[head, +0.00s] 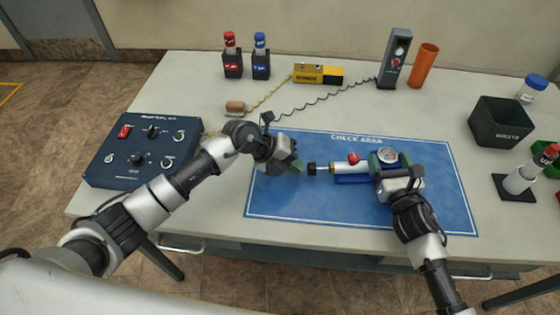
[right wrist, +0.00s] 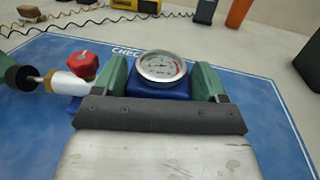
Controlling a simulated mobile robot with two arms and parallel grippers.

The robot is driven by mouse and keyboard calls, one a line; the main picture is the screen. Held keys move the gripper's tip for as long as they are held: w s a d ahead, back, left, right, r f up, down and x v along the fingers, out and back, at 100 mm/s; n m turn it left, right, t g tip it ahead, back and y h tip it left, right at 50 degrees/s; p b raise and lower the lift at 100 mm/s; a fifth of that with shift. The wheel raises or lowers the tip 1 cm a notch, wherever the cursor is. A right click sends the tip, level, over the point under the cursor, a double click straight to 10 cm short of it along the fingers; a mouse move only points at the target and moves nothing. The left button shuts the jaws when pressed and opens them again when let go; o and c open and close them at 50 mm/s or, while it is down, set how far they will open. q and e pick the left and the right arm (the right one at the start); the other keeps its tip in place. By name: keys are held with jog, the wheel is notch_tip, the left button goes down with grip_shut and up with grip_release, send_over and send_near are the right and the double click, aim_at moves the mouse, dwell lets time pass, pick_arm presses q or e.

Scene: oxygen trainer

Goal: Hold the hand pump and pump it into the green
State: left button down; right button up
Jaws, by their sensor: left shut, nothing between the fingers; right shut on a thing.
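The hand pump (head: 343,168) lies on the blue CHECK AREA mat (head: 300,210). It has a blue body, a silver barrel, a red knob (head: 354,158), a dark plunger handle (head: 311,169) at its left end and a round gauge (head: 387,154) at its right end. My right gripper (head: 387,162) is shut on the pump body around the gauge. In the right wrist view its green fingertips flank the gauge (right wrist: 160,66); the needle reading is too small to tell. My left gripper (head: 297,166) is shut and empty, just left of the plunger handle.
A blue control box (head: 140,150) sits at the left. Red and blue bottles, a yellow meter (head: 318,73), a dark device (head: 394,60) and an orange tube (head: 424,65) stand at the back. A WASTE bin (head: 500,125) is right. The mat's lower left is clear.

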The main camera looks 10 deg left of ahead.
aim_at(311, 164)
pick_arm(q)
jog(key=shift+d, duration=0.25)
jog(key=shift+w+d, duration=0.2)
jog(key=shift+d, duration=0.8)
jog(key=shift+w+d, duration=0.15)
jog(key=shift+d, duration=0.8)
jog(key=a, duration=0.4)
jog(key=shift+s+a, duration=0.35)
jog(key=v, duration=0.9)
jog(key=shift+r, duration=0.35)
jog(key=shift+a, duration=0.15)
